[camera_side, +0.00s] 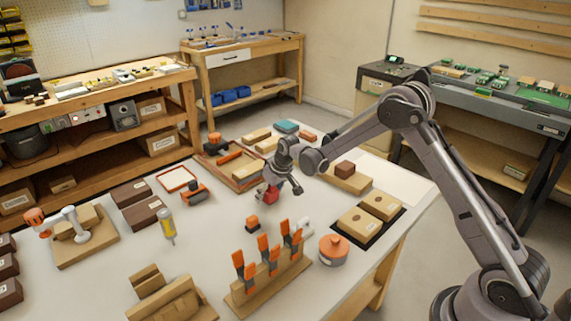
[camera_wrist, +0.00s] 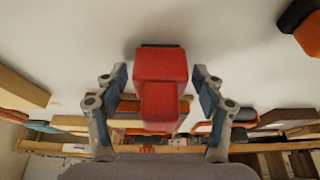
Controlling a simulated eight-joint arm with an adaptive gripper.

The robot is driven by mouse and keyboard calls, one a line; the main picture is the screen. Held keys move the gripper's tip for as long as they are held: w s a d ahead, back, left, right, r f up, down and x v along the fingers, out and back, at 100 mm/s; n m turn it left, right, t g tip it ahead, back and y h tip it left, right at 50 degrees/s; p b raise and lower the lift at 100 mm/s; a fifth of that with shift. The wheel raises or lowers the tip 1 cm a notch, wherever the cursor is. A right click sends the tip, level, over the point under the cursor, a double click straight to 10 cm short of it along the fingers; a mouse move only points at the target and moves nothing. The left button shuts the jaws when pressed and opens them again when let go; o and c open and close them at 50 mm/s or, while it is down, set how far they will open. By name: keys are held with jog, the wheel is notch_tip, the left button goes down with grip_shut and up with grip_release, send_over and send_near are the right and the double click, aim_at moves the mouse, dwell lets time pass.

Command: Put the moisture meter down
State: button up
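The moisture meter appears to be the red, blocky device with a dark end (camera_wrist: 160,72), seen in the middle of the wrist view. It also shows red in the side view (camera_side: 269,194), low over the white table near its centre. My gripper (camera_wrist: 160,88) straddles it, with one blue-grey fingertip on each side. A narrow gap shows between the red body and each fingertip, so the fingers look open around it. In the side view my gripper (camera_side: 284,185) points down and partly hides the device. Whether its underside rests on the table is hard to tell.
A wooden rack of orange clamps (camera_side: 268,283) and an orange round pot (camera_side: 333,249) stand nearer. A wooden tray (camera_side: 243,184) is behind.

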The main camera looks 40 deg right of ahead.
jog(key=v, duration=1.3)
jog(key=s+a+r+t, duration=0.1)
jog(key=s+a+r, duration=0.1)
jog(key=s+r, duration=0.4)
jog(key=s+a+r, duration=0.1)
jog(key=s+r, duration=0.2)
jog(key=s, duration=0.5)
jog(key=s+a+f+t, duration=0.1)
jog(key=s+a, duration=0.1)
jog(key=s, duration=1.2)
jog(key=shift+f+t, duration=0.25)
jog(key=shift+t, duration=0.05)
jog(key=shift+w, duration=0.1)
